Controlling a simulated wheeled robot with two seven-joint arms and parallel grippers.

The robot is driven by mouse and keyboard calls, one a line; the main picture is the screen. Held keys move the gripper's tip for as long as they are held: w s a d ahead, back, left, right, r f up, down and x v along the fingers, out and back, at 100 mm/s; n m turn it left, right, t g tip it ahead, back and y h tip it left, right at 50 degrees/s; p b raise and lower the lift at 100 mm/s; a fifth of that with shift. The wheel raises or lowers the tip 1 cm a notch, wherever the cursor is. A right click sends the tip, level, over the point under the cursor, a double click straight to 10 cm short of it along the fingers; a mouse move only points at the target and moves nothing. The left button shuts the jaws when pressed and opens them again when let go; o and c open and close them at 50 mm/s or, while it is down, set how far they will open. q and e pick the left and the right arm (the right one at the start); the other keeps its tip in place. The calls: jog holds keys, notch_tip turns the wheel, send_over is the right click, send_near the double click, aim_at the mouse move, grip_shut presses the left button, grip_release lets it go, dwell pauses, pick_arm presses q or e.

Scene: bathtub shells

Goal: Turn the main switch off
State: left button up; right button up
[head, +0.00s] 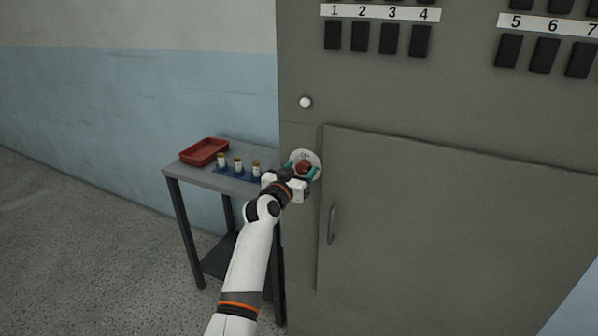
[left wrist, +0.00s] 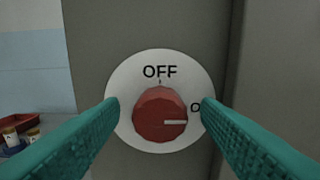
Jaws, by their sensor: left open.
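The main switch is a red round knob (left wrist: 160,115) on a white disc (left wrist: 158,65) fixed to the grey cabinet. OFF is printed at the top of the disc, and a partly hidden label beginning with O is at its right. The knob's pale pointer mark points right, toward that label. In the head view the red knob (head: 304,167) sits between the teal fingers of my left gripper (head: 304,171). My left gripper is open, with one finger on each side of the knob, and a gap shows on both sides in the left wrist view. My right gripper is out of view.
The grey cabinet (head: 450,215) has a door with a handle (head: 332,223) right of the switch, a white button (head: 305,102) above, and numbered black switches on top. A small table (head: 210,177) at left holds a red tray (head: 204,151) and a blue rack (head: 236,174) of small bottles.

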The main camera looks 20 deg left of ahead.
pick_arm(q)
jog(key=c, duration=1)
jog(key=shift+n, duration=0.3)
jog(key=n+p, duration=0.2)
jog(key=n, duration=0.1)
jog(key=shift+n, duration=0.4)
jog(key=n+p, duration=0.1)
jog(key=n, duration=0.3)
jog(key=shift+a+n+p, duration=0.1)
jog(key=shift+n+p, duration=0.2)
jog(key=n+p, duration=0.1)
jog(key=n, duration=0.3)
jog(key=shift+f, duration=0.1)
jog(key=shift+a+f+n+p, duration=0.15)
jog(key=shift+n+p, duration=0.6)
jog(key=shift+n, duration=1.75)
